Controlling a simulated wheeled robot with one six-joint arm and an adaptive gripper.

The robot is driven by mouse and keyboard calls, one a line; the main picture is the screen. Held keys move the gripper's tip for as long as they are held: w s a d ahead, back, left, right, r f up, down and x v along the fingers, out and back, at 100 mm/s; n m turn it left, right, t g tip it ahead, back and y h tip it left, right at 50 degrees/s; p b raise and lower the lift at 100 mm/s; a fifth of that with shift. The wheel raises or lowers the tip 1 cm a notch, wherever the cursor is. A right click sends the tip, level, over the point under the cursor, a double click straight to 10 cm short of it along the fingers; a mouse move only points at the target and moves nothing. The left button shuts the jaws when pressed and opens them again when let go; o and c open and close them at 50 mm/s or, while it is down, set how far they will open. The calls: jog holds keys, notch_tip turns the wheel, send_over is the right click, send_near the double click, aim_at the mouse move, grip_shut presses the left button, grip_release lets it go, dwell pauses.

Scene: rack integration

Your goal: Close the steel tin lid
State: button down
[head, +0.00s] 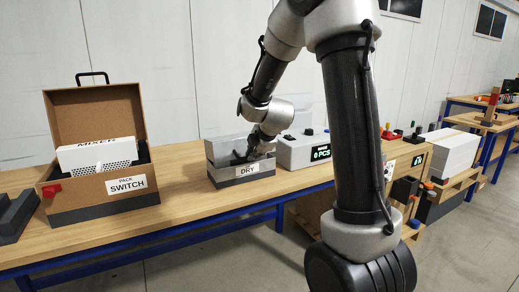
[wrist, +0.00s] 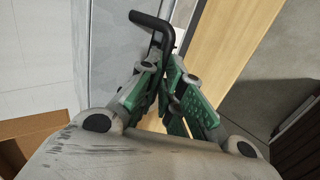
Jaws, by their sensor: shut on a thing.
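The grey steel tin (head: 245,178), with a DRY label on its front, stands on the wooden bench in the head view. Its lid (head: 222,149) stands raised at the back of the tin. In the wrist view, a grey sheet-like surface (wrist: 110,45), apparently the lid, carries a black bent handle (wrist: 152,20). My gripper (head: 250,152) is over the tin, partly hidden by my wrist. In the wrist view its green-padded fingers (wrist: 163,80) are shut on the lower end of the black handle. The tin's inside is mostly hidden.
An open brown case (head: 92,112) marked PACK SWITCH, holding a white MIXER box (head: 96,152), stands to the left. A grey unit with a 0 PCS display (head: 320,153) stands close on the right. Bare bench (head: 185,185) lies between case and tin.

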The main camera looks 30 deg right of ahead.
jog(key=c, duration=2.1)
grip_release()
jog(key=shift+w+d, duration=0.1)
jog(key=shift+d, duration=0.3)
jog(key=o, duration=0.6)
jog(key=shift+a, duration=0.1)
jog(key=shift+c, duration=0.2)
jog(key=v, duration=1.2)
jog(key=shift+f, duration=0.1)
